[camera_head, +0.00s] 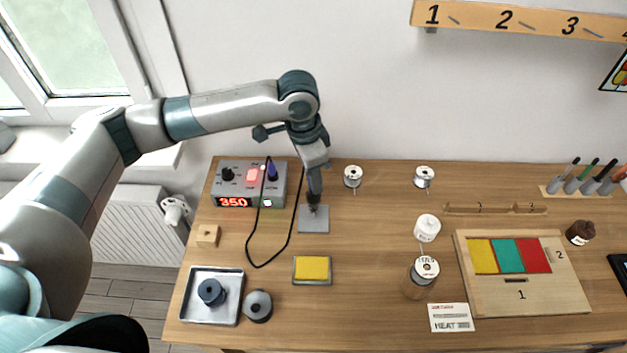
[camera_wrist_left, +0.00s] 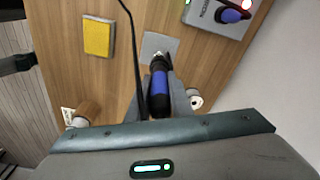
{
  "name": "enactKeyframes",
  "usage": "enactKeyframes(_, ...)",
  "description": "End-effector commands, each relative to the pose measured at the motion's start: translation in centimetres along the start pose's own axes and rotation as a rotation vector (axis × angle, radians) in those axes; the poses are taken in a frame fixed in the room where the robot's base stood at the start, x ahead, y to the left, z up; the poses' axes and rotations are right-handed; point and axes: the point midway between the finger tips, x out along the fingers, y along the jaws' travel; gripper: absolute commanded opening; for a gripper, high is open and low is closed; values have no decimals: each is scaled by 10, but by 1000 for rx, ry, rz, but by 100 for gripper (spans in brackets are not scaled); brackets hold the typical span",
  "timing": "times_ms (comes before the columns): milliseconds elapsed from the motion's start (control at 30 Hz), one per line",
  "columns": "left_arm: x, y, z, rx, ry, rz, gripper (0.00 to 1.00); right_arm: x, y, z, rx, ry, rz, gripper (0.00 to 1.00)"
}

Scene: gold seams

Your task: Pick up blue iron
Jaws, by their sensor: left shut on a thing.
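The blue iron (camera_wrist_left: 159,94) has a blue and black handle and sits between the two fingers of my left gripper (camera_wrist_left: 161,84) in the left wrist view. In the head view my left gripper (camera_head: 314,190) points down over a small grey plate (camera_head: 313,224), shut on the iron, which the fingers mostly hide. The iron's lower end is over the plate; I cannot tell whether it is clear of it. A black cable (camera_head: 250,245) loops beside the gripper.
A grey control station (camera_head: 232,188) reading 350 with a blue knob stands behind left. A yellow sponge (camera_head: 312,268) in a tray is in front. A metal tray (camera_head: 232,312), solder spools (camera_head: 352,176) and a wooden board (camera_head: 530,298) stand around.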

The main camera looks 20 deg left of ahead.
Motion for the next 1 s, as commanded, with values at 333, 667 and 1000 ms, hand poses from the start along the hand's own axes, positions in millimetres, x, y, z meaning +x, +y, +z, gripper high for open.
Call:
enactKeyframes(333,-10,-1,-2,-1,2,-2,0,5,0,0,0,0,1,78)
enactKeyframes(667,-63,-1,-9,0,6,-4,0,23,0,2,0,0,0,78)
enactKeyframes(1000,-138,-1,-18,0,4,-3,0,44,-2,4,1,0,-1,78)
